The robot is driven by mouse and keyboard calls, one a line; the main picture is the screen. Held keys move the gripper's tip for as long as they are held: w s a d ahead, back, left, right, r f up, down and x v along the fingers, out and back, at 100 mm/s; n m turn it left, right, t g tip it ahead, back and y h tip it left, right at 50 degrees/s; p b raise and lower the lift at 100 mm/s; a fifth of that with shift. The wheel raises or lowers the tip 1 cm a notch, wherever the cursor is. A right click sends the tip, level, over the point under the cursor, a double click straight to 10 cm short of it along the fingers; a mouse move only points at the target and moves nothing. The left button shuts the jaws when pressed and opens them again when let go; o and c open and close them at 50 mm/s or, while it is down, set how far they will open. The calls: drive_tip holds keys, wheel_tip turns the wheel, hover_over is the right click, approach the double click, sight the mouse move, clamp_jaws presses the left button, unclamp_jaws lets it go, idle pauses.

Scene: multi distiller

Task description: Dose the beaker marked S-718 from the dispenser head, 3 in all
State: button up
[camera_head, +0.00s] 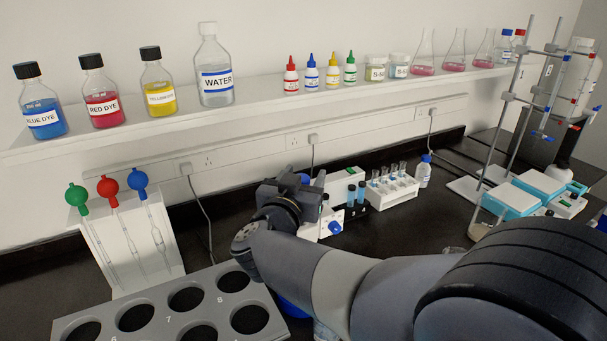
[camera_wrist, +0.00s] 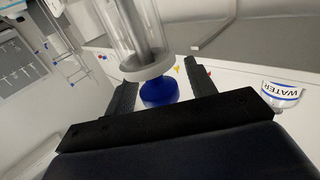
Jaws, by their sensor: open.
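My gripper (camera_head: 290,190) is over the bench, above the far right end of the grey rack. In the wrist view my gripper (camera_wrist: 160,74) is open, its two black fingers apart. A clear cylinder with a pale collar (camera_wrist: 148,68) and a round blue part (camera_wrist: 159,92) shows between or beyond the fingers; I cannot tell if they touch. I cannot tell whether this is the dispenser head. Two small labelled jars stand on the shelf, a yellowish one (camera_head: 376,68) and a bluish one (camera_head: 398,66); their labels are too small to read fully. No S-718 mark is readable.
The grey rack with round holes (camera_head: 165,295) fills the front left. White equipment (camera_head: 325,205), a tube rack (camera_head: 392,190) and a metal stand (camera_head: 510,110) stand behind my arm. The shelf holds dye bottles and a water bottle (camera_head: 215,85). My arm hides much of the bench.

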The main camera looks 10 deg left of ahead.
drive_tip(key=shift+w, duration=0.25)
clamp_jaws()
idle(0.5)
